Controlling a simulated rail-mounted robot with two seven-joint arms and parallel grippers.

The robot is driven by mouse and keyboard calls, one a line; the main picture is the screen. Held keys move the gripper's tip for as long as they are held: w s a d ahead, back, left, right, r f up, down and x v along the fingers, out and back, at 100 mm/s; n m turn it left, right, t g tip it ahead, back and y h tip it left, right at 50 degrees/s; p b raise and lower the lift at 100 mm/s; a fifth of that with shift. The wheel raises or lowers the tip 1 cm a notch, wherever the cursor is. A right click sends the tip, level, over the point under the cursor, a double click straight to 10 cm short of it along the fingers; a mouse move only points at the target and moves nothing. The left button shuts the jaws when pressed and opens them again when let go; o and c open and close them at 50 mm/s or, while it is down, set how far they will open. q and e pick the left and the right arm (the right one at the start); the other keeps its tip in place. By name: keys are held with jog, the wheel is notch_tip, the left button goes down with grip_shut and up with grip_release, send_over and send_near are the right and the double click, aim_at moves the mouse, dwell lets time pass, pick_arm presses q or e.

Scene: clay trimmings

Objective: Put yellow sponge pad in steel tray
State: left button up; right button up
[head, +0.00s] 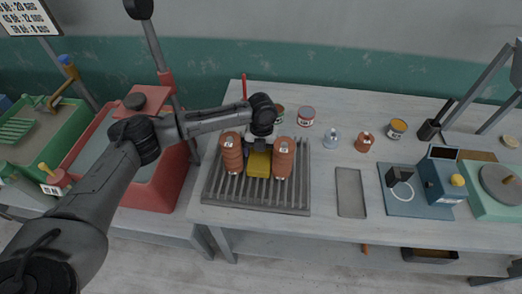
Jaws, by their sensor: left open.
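The yellow sponge pad (258,165) lies on a dark slatted rack (230,200), between two orange-brown ribbed cylinders (232,153) (284,158). My left gripper (259,147) is over the sponge pad's far end, pointing down, with its jaws open. I cannot tell from this view whether the fingers touch the pad. The steel tray (350,193) is a shallow, narrow grey tray. It lies empty on the table to the right of the rack. My right gripper is not in view.
Several cans and small jars (306,117) stand behind the rack and tray. A blue machine (441,178) on a blue mat is right of the tray. A red basin (160,185) is at left. The tabletop between the rack and tray is clear.

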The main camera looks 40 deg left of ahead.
pick_arm(q)
jog(key=r, duration=0.3)
jog(key=w+r+p, duration=0.1)
jog(key=r, duration=0.7)
jog(key=shift+w+a+r+p, duration=0.15)
jog(key=shift+a+r+p, duration=0.05)
jog(key=shift+a+p, duration=0.15)
jog(key=shift+o, duration=1.2)
jog(key=shift+r, duration=0.4)
jog(key=shift+a, duration=0.1)
